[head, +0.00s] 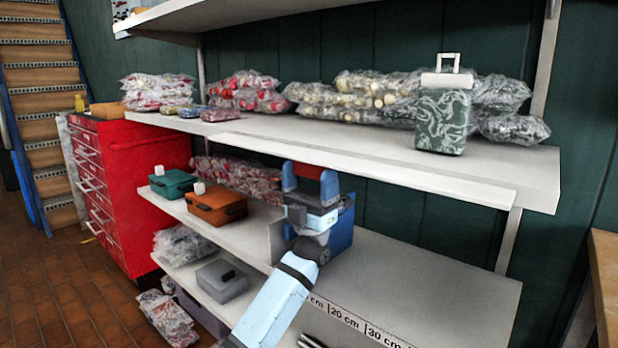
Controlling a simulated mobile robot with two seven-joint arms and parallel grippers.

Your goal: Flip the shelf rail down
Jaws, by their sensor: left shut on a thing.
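The shelf rail (420,179) is a long white strip along the front edge of the upper shelf (300,128). Its exact tilt is hard to tell from here. My left gripper (310,178) reaches up from below to the left part of the rail. Its blue fingers are shut at the rail's lower edge, with a red piece (308,170) between them. The fingers hide that stretch of the rail. My right gripper is not in view.
A patterned suitcase (443,120) and several plastic-wrapped bags (350,95) stand on the upper shelf. A teal case (174,183) and an orange case (216,204) sit on the shelf below, left of my arm. A red tool cabinet (130,175) stands at the left.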

